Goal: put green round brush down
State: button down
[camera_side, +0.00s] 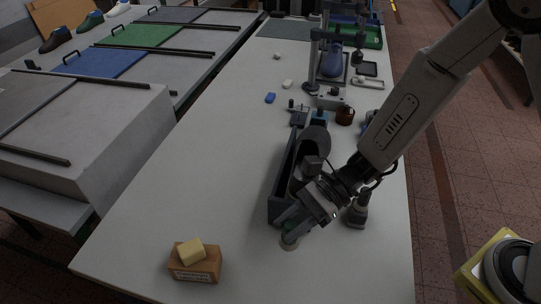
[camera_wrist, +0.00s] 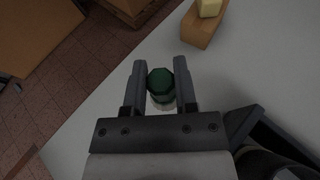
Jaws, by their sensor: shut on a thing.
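The green round brush (camera_wrist: 160,84) has a dark green knob and a pale bristle end, and sits between the two fingers of my gripper (camera_wrist: 160,70) in the wrist view. In the side view my gripper (camera_side: 291,228) points down at the brush (camera_side: 290,243), with the fingers hiding much of its green part. My gripper is shut on it. The brush is upright, low over the white table (camera_side: 150,210), just in front of the dark open box. I cannot tell whether its bristles touch the table.
The long dark box (camera_side: 279,185) stands just behind the brush; its corner shows at lower right in the wrist view (camera_wrist: 262,128). A brown block (camera_side: 196,264) with a yellow piece (camera_side: 190,250) on top lies front left. Table left is clear.

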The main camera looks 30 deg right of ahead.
jog(key=shift+f, duration=0.65)
jog(key=shift+f, duration=2.2)
jog(key=shift+f, duration=1.8)
jog(key=shift+f, duration=0.15)
jog(key=shift+c, duration=2)
grip_release()
